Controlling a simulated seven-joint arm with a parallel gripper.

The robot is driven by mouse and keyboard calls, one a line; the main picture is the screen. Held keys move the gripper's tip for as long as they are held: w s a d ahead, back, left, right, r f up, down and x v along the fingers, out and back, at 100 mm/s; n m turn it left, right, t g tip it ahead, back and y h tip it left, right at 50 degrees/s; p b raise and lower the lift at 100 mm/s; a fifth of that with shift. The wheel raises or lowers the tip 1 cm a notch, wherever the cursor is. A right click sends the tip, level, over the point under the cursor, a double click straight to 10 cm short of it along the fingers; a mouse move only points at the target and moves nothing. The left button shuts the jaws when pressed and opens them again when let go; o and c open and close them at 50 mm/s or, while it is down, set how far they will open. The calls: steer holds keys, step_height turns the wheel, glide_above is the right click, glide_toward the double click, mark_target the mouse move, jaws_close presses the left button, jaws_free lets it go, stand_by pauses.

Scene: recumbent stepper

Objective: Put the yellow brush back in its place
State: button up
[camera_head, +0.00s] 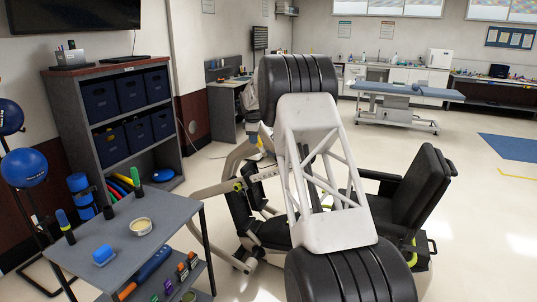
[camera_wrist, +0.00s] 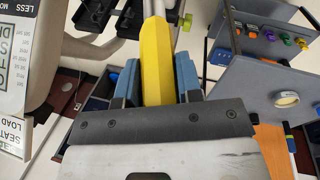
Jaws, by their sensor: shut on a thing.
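The yellow brush (camera_wrist: 156,62) is between the blue-padded fingers of my gripper (camera_wrist: 157,80), which is shut on its yellow handle. A grey shaft runs on from the handle to the top edge of the wrist view, and the brush's far end is out of frame. In the head view my arm hides most of the gripper; a small yellow patch (camera_head: 262,147) shows beside the arm. On the grey side table (camera_head: 178,215) stand dark holders: one with a blue-green handle (camera_head: 65,227), one with a green handle (camera_head: 136,181), and a dark one (camera_head: 109,212) with no handle clearly seen.
A round tin (camera_head: 141,227) and a blue block (camera_head: 103,255) sit on the side table. Its lower shelf holds several small coloured items (camera_head: 182,272). The stepper's black seat (camera_head: 422,190) is at the right. A shelf unit (camera_head: 115,115) stands behind the table.

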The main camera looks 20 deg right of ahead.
steer(key=w+a+y, duration=0.1)
steer(key=w+a, duration=0.2)
steer(key=a, duration=1.4)
steer(key=w+a+y, duration=0.1)
steer(key=w+a, duration=0.3)
steer(key=a, duration=1.3)
steer(key=s+a+y, duration=0.1)
steer(key=s+a, duration=0.1)
steer(key=a, duration=1.5)
steer(key=s+a+y, duration=0.1)
steer(key=s+a, duration=0.1)
steer(key=a, duration=1.5)
steer(key=shift+s+r+m+y, duration=0.25)
steer(key=shift+m+y, duration=0.05)
steer(key=shift+m, duration=0.1)
step_height(320, 180, down, 7)
steer(key=shift+f, duration=1.25)
steer(key=shift+f, duration=1.1)
steer(key=shift+f, duration=0.1)
